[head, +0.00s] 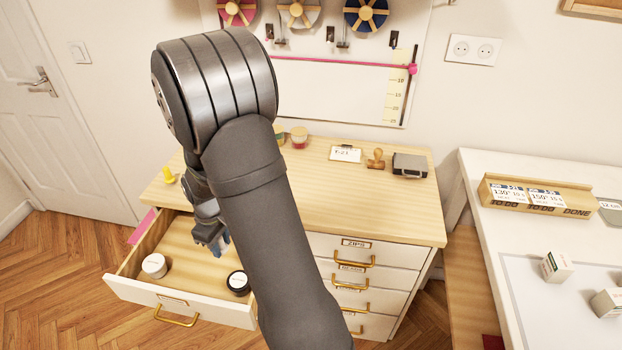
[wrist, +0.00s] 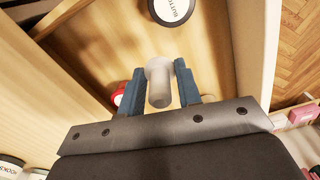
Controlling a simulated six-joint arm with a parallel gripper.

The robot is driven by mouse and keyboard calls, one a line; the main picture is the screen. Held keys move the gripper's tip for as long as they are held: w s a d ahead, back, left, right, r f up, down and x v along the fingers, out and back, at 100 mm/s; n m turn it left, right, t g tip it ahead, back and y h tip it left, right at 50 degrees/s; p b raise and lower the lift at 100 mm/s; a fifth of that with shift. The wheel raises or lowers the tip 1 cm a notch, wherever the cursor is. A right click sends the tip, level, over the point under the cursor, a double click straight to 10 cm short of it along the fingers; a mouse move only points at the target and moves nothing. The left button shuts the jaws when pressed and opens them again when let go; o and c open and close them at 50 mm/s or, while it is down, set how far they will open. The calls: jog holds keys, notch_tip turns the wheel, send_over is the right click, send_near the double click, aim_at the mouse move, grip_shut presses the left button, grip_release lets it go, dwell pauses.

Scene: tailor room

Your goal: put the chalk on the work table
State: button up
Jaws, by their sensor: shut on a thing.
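My gripper (wrist: 159,72) is shut on a pale, whitish cylinder, which looks like the chalk (wrist: 160,88). It sits between the two blue-grey fingers in the wrist view. In the head view my gripper (head: 218,243) points down over the open drawer (head: 190,252), and I cannot make out the chalk there. The work table appears to be the white table (head: 560,315) at the right, well apart from my gripper.
The drawer holds a white tin (head: 154,265) and a black-sided tin (head: 238,283). A red-edged thing (wrist: 118,97) lies beside my finger. The wooden cabinet top holds a stamp (head: 376,159) and a grey box (head: 410,165). Small boxes (head: 556,265) and a wooden card rack (head: 535,195) stand on the white table.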

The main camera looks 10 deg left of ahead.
notch_tip(320, 180, up, 23)
jog(key=w+d+m, duration=0.3)
jog(key=w+d, duration=0.1)
jog(key=d, duration=0.5)
jog(key=w+d+m, duration=0.2)
jog(key=w+d, duration=0.3)
jog(key=d, duration=0.5)
jog(key=w+d+m, duration=0.3)
jog(key=w+d, duration=0.1)
jog(key=d, duration=0.5)
jog(key=s+d+m, duration=0.3)
jog(key=s+d, duration=0.1)
jog(key=d, duration=0.7)
jog(key=s+d+m, duration=0.3)
jog(key=d+m, duration=0.1)
jog(key=d, duration=0.7)
jog(key=s+d+m, duration=0.3)
jog(key=s+d, duration=0.1)
jog(key=d, duration=0.7)
jog(key=s+d+m, duration=0.3)
jog(key=s+d, duration=0.4)
jog(key=s, duration=0.3)
jog(key=s+d+m, duration=0.4)
jog(key=s+d, duration=0.3)
jog(key=s, duration=0.4)
jog(key=w+f, duration=0.8)
jog(key=w+a+f, duration=0.1)
jog(key=w+f, duration=0.3)
jog(key=shift+f, duration=2.5)
